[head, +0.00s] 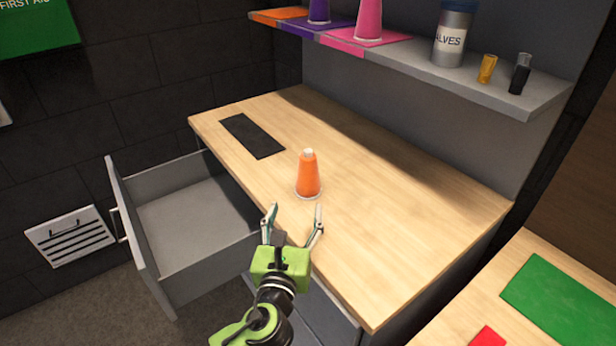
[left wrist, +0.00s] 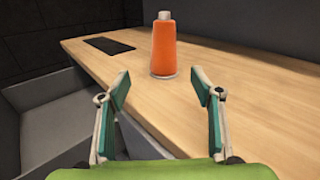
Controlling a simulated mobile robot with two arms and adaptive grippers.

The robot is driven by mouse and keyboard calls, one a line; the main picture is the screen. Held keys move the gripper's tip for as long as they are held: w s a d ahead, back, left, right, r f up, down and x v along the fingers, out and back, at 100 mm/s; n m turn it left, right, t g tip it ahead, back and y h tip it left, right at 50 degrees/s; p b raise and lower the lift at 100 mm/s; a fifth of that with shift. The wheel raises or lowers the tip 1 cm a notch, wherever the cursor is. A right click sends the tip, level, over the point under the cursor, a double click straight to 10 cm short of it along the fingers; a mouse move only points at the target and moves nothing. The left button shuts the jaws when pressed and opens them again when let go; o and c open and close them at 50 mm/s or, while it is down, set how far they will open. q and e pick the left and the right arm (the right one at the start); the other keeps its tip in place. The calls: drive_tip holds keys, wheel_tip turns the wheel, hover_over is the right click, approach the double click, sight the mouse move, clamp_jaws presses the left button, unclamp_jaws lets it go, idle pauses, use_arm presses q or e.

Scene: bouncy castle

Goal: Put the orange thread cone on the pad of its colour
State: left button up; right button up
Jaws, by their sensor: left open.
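The orange thread cone (head: 308,175) stands upright on the wooden desk. It also shows in the left wrist view (left wrist: 164,48), beyond and between my fingers. My left gripper (head: 294,212) is open and empty at the desk's front edge, a short way in front of the cone and not touching it. Its two fingers also show in the left wrist view (left wrist: 160,88). The orange pad (head: 278,14) lies at the left end of the wall shelf and looks bare. My right gripper is not in view.
A purple cone (head: 319,10) and a pink cone (head: 369,20) stand on matching pads on the shelf (head: 410,65). A labelled canister (head: 454,34) and two small bottles stand farther right. A black mat (head: 252,136) lies on the desk. An open drawer (head: 190,215) juts out at left.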

sight(306, 180)
use_arm(q)
drive_tip(key=shift+m, duration=0.5)
drive_tip(key=w, duration=0.2)
drive_tip(key=w+d, duration=0.1)
drive_tip(key=w, duration=0.5)
drive_tip(key=shift+d+r, duration=0.15)
drive_tip(key=shift+d, duration=0.25)
drive_tip(key=shift+w+d, duration=0.15)
drive_tip(key=shift+w, duration=0.8)
drive_tip(key=shift+w+d, duration=0.2)
drive_tip(key=shift+w, duration=0.8)
drive_tip(key=shift+w+d, duration=0.15)
drive_tip(key=shift+w, duration=0.8)
drive_tip(key=c, duration=1.4)
drive_tip(key=shift+c, duration=0.5)
